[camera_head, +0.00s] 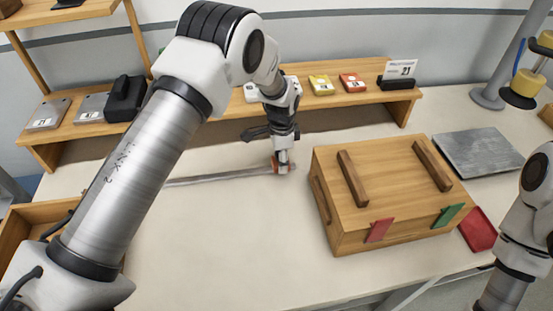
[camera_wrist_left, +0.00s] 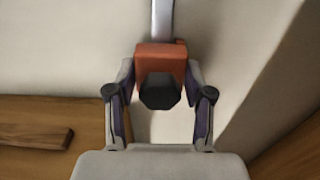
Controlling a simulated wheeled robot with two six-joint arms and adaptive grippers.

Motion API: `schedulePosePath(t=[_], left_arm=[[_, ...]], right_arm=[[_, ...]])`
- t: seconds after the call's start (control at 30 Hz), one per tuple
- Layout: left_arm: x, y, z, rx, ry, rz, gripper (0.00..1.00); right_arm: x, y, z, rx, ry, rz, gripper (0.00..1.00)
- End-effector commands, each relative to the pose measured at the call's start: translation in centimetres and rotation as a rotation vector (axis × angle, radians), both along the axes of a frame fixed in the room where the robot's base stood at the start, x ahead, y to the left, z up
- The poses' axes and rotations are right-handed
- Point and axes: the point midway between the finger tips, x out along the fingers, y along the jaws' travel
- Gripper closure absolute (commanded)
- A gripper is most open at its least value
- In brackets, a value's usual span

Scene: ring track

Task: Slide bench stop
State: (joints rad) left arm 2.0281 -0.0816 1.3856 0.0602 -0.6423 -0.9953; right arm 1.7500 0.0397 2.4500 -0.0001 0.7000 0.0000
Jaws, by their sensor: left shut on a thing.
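The bench stop is an orange block (camera_wrist_left: 160,58) with a dark knob (camera_wrist_left: 160,92) on its near face in the left wrist view. It sits at the right part of a thin grey rail (camera_head: 220,177) on the bench, just left of the wooden box. My left gripper (camera_head: 283,167) reaches down onto the stop and is shut on it, its two fingers on either side of the knob. In the head view the gripper mostly hides the stop. My right arm shows at the right edge, but its gripper is out of view.
The wooden box (camera_head: 385,205) has two dark bars on top and red and green tabs on its front. A grey plate (camera_head: 478,153) and a red tray (camera_head: 478,230) lie to its right. A wooden shelf (camera_head: 350,99) with small boxes runs behind.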

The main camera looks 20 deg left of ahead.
Motion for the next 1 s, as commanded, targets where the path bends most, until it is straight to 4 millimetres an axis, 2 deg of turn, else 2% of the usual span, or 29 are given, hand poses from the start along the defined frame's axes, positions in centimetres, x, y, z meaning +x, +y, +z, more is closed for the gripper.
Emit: schedulePosePath(t=[0.2,0.23,0.3,0.67,0.77,1.0], left_arm=[[-0.3,-0.1,-0.4,0.000,0.009,0.000,1.00],[-0.3,-0.1,-0.4,0.000,0.009,0.000,0.41],[-0.3,-0.1,-0.4,0.000,0.008,0.000,0.23],[0.0,0.0,0.3,0.000,0.001,0.000,0.23],[0.0,0.0,1.7,0.001,-0.001,-0.001,0.23],[0.1,-0.2,7.8,0.001,-0.001,-0.002,0.23]], right_arm=[[0.0,0.0,-0.1,0.000,0.000,0.000,0.60],[0.0,0.0,-0.1,0.000,0.000,0.000,0.60],[0.0,0.0,-0.1,0.000,0.000,0.000,0.60],[0.0,0.0,0.0,0.000,0.000,-0.001,0.60],[0.0,0.0,0.0,0.000,0.000,-0.001,0.60],[0.0,0.0,0.0,0.000,0.000,0.000,0.60]])
